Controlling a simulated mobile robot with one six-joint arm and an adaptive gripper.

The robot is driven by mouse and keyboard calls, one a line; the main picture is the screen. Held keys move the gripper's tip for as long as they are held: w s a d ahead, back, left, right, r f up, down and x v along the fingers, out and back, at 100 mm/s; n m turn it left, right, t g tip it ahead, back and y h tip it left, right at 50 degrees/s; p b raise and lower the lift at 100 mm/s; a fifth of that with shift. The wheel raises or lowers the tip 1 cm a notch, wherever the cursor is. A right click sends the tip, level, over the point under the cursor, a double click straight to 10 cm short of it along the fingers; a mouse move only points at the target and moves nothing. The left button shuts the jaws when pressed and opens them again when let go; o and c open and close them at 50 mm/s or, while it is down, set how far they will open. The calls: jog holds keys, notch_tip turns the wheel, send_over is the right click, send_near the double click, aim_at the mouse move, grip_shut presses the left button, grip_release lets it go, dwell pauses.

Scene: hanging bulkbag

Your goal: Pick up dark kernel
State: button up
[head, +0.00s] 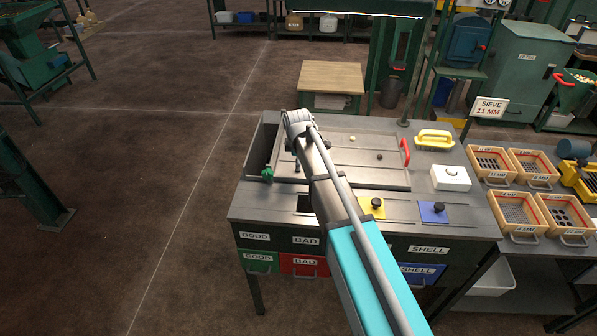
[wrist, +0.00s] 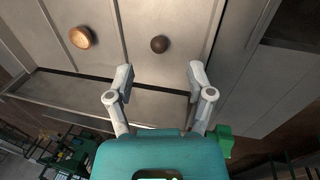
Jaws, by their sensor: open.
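A round dark brown kernel (wrist: 159,44) lies on the grey metal tray, beyond my fingertips and roughly midway between them in the wrist view. My gripper (wrist: 160,78) is open and empty, with its two fingers spread apart and nothing touching the kernel. A lighter orange-brown kernel (wrist: 81,37) lies to the left, across a raised rib. In the head view, a small dark kernel (head: 380,157) and a pale one (head: 351,138) show on the ribbed tray (head: 340,175). There my arm hides most of the gripper.
A red handle (head: 405,152) stands at the tray's right edge. A yellow-handled tool (head: 434,139), a white box (head: 451,178), and yellow (head: 371,208) and blue (head: 433,212) plates with dark knobs are on the bench. A green knob (head: 267,174) sits at the left.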

jog(key=shift+b+x, duration=2.05)
jog(key=shift+x, duration=0.3)
jog(key=c, duration=0.8)
jog(key=shift+o, duration=0.2)
